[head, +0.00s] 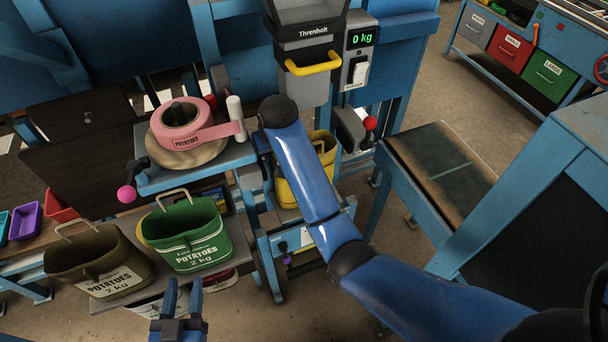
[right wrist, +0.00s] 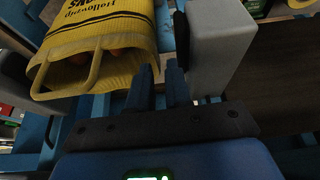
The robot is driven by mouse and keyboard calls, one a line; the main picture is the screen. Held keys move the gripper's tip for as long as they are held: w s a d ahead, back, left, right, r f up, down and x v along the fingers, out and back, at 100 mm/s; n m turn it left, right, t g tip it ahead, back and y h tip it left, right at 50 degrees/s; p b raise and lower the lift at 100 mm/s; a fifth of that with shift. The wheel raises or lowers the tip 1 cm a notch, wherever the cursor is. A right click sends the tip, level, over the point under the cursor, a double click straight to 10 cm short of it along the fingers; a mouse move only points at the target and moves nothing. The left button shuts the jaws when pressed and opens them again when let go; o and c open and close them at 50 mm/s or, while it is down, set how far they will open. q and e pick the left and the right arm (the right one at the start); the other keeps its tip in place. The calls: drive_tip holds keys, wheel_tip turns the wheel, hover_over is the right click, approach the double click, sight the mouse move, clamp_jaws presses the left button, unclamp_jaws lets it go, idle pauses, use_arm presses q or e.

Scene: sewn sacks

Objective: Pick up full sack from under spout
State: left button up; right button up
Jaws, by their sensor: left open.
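The yellow sack (head: 327,152) hangs below the spout (head: 308,68), partly hidden behind my right arm. In the right wrist view the yellow sack (right wrist: 135,28) fills the upper left, with printed lettering, a loop handle and some orange contents showing at its mouth. My right gripper (right wrist: 160,82) has its two fingers a little apart, with nothing seen between them, close beside the sack and a grey block (right wrist: 220,45). It is hidden in the head view. My left gripper (head: 183,296) is open and empty at the bottom, in front of the green sack.
A green sack (head: 190,235) and an olive sack (head: 95,265), both labelled potatoes, stand on a shelf at left. A pink label roll (head: 180,122) sits above them. The display (head: 361,39) reads 0 kg. A bench (head: 440,170) stands at right.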

sight(273, 157)
drive_tip(key=shift+x, duration=0.95)
drive_tip(key=p+x, duration=0.2)
drive_tip(key=x, duration=0.1)
drive_tip(key=shift+w+d, duration=0.15)
drive_tip(key=shift+d, duration=0.1)
drive_tip(key=shift+x, duration=0.9)
drive_tip(key=shift+c, duration=0.3)
clamp_jaws()
